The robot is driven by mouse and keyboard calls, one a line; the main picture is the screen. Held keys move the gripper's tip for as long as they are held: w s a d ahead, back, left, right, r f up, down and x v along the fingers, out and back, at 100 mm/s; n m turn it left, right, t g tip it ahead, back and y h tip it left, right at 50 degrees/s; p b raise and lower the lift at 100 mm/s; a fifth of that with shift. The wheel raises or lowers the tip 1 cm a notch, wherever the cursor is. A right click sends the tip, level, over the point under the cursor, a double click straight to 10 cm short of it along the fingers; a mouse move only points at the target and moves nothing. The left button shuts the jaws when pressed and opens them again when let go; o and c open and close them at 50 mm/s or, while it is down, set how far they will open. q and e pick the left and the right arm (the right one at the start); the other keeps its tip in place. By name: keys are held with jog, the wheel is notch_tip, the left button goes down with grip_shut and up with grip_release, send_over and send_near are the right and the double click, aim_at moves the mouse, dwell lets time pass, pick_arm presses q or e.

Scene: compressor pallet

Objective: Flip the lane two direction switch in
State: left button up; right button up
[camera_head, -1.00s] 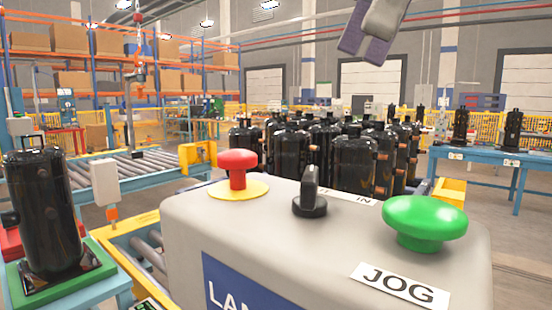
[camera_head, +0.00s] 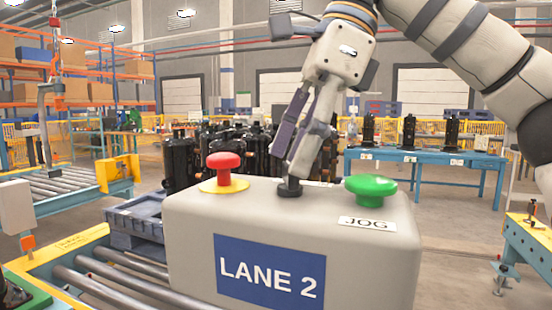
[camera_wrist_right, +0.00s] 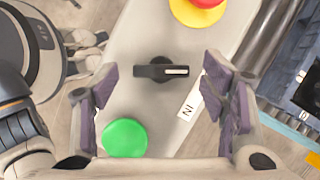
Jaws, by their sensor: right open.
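The lane two control box (camera_head: 370,255) is pale grey with a blue LANE 2 sign. Its black direction switch (camera_head: 289,188) sits on top between the red button (camera_head: 223,167) and the green button (camera_head: 371,188); mostly its base shows in the head view. In the wrist view, the switch knob (camera_wrist_right: 160,71) lies crosswise, its white mark toward the right; an IN label (camera_wrist_right: 187,110) is below right. My right gripper (camera_head: 292,163) points down over the switch. It is open, with purple-padded fingers (camera_wrist_right: 158,85) either side of the knob and visible gaps. My left gripper is not in view.
The green JOG button (camera_wrist_right: 125,138) is close to the left finger in the wrist view. A roller conveyor (camera_head: 110,285) runs beside the box. Black compressors (camera_head: 182,160) stand behind it. A blue table (camera_head: 430,163) is at the back right.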

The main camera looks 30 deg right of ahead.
jog(key=shift+w+a+f, duration=0.1)
jog(key=shift+a+f, duration=0.1)
jog(key=shift+f, duration=0.35)
jog(key=shift+d, duration=0.1)
jog(key=c, duration=1.1)
jog(key=shift+c, duration=0.2)
